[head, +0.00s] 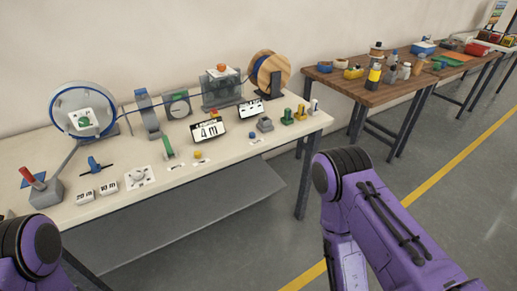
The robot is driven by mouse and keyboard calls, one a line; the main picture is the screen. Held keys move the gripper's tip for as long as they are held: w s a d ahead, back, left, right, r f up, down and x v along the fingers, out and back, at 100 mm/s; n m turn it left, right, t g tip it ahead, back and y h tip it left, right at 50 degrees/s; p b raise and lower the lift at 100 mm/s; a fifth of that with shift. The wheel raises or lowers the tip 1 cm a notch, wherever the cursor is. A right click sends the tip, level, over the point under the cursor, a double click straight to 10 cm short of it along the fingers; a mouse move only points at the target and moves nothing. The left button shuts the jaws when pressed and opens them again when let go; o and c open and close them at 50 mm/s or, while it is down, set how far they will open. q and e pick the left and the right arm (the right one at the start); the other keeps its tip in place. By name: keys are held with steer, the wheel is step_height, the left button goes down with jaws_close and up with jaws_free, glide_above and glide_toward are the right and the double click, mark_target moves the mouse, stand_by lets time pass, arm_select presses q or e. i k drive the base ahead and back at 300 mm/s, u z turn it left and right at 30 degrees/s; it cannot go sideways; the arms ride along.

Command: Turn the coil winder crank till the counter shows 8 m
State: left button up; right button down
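The coil winder is a large pale disc with a blue rim (57,103), standing at the left of the white bench. A white square plate with a green centre (84,122) sits on its face. A red handle (32,178) stands tilted on a grey block (46,196) at the bench's left end, and a grey bar runs from the block up toward the disc. I cannot tell which part is the crank. The counter (210,132) is a tilted sign reading "4 m". Blue cable (185,92) runs from the winder to a wooden reel (266,62). Both grippers are outside the picture.
Labelled blocks (108,187), a white knob plate (139,177) and small green, yellow and grey fixtures stand along the white bench (230,152). A wooden table (372,92) with bottles and bins stands at the right. The floor in front is clear.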

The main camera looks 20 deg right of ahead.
mark_target(24, 170)
steer(key=z, duration=0.25)
steer(key=k, duration=0.45)
steer(key=u, duration=0.7)
steer(key=i, duration=1.45)
steer(key=z, duration=0.75)
